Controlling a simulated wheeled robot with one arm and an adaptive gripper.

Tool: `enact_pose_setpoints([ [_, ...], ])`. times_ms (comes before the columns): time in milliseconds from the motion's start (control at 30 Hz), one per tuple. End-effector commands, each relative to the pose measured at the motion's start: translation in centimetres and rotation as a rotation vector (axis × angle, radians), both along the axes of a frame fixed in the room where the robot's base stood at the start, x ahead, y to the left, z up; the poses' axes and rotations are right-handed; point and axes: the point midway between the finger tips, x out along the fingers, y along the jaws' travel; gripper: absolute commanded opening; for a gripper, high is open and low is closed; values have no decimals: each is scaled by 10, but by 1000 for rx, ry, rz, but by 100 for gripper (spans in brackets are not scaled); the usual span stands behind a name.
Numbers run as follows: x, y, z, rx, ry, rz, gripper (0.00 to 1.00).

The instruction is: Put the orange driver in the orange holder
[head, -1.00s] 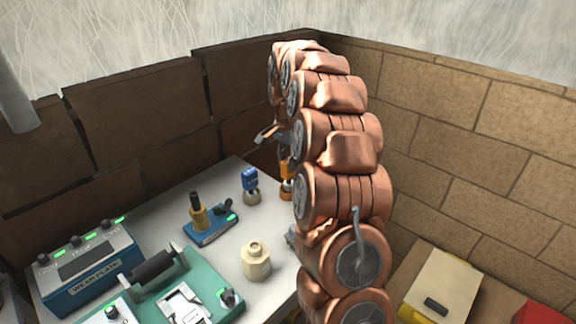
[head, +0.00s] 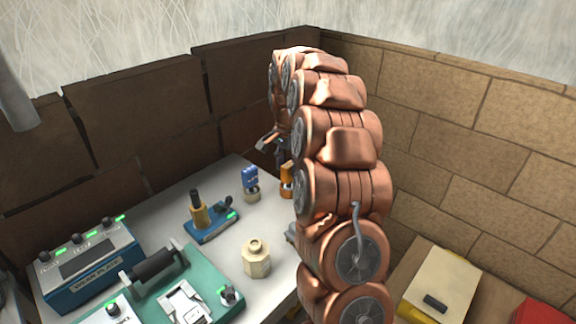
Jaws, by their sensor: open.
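An orange piece (head: 286,180), which looks like the orange driver, stands upright at the far right of the white table, partly hidden behind my arm. Its lower part is also orange with a dark band above it; I cannot tell for sure whether that is the orange holder. My gripper (head: 272,147) is open and seems empty, above and slightly left of the orange piece, apart from it. Part of the gripper is hidden behind my arm.
A blue piece in a beige base (head: 251,184) stands just left of the orange one. A blue device with a yellow post (head: 210,222), a beige jar (head: 256,259), a green machine (head: 205,285) and a blue box (head: 90,265) stand nearer. Brick walls close the back and right.

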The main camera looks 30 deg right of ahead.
Motion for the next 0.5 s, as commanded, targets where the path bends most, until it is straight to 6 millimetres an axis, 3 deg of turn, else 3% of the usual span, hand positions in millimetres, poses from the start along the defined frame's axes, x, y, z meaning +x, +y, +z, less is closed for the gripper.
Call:
enact_pose_setpoints([
  [267, 0, 0, 7, -1, 0, 0, 53],
  [500, 1, 0, 39, -2, -2, -1, 53],
])
